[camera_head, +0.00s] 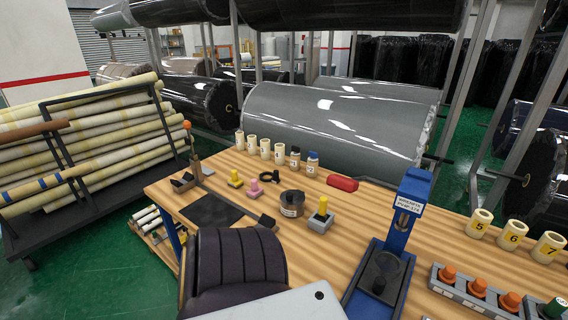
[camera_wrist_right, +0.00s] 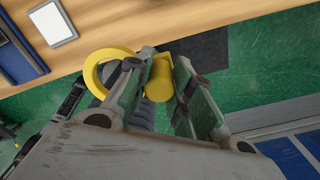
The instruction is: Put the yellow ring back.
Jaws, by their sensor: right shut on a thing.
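In the right wrist view the yellow ring (camera_wrist_right: 93,68) shows between and beyond the fingers of my right gripper (camera_wrist_right: 158,85). The fingers are shut on its yellow cylindrical part (camera_wrist_right: 159,78), and the round loop sticks out to the left. The table edge lies behind it and green floor shows below. Neither gripper nor this ring shows in the head view. On the wooden table (camera_head: 385,208) a pink piece (camera_head: 253,188), a black ring (camera_head: 271,177), a yellow-topped piece (camera_head: 235,178) and a yellow peg on a grey block (camera_head: 320,217) stand apart.
A blue press-like stand (camera_head: 403,215) rises at the table's front right. Numbered cream cups (camera_head: 480,222) and a grey rack of orange-topped pieces (camera_head: 448,286) stand right of it. A red case (camera_head: 342,184) lies at the back.

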